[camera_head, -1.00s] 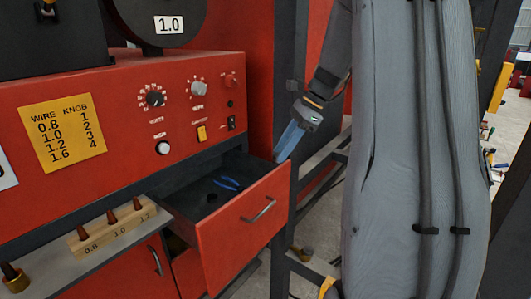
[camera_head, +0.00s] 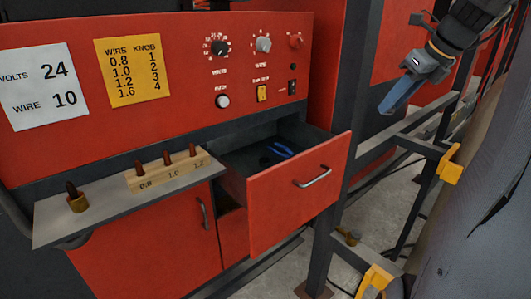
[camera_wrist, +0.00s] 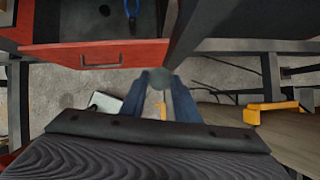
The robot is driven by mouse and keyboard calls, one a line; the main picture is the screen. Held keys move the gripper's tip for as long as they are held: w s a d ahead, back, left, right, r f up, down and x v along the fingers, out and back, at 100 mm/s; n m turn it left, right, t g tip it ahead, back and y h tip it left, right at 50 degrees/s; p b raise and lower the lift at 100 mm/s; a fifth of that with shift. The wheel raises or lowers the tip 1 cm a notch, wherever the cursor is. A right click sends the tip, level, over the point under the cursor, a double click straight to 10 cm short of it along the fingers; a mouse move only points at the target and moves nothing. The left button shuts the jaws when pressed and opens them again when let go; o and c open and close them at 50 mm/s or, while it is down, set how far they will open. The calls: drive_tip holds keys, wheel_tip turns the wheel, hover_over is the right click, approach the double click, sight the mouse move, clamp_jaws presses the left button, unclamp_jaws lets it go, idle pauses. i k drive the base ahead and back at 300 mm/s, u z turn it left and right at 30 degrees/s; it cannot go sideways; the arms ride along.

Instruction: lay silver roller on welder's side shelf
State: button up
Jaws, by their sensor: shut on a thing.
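My gripper (camera_head: 386,108) is right of the open drawer and above its level in the head view, pointing down, with blue fingers. In the wrist view the blue fingertips (camera_wrist: 160,84) close on a small grey round piece (camera_wrist: 160,76), which looks like the silver roller. The roller cannot be made out in the head view. The welder's side shelf (camera_head: 112,209) is the grey ledge at the left front of the red welder (camera_head: 130,130), well away from my gripper.
The red drawer (camera_head: 295,195) stands open between shelf and gripper, with blue pliers (camera_head: 282,149) and dark round pieces inside. A dark frame post (camera_head: 338,200) rises beside it. Yellow brackets (camera_head: 449,163) sit on the frame at right. The shelf has bare space in front of the block.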

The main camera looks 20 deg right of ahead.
sight(108, 195)
drive_tip(key=u, duration=0.5)
drive_tip(key=k, duration=1.15)
drive_tip(key=u, duration=0.9)
drive_tip(key=i, duration=1.25)
drive_tip(key=u, duration=0.45)
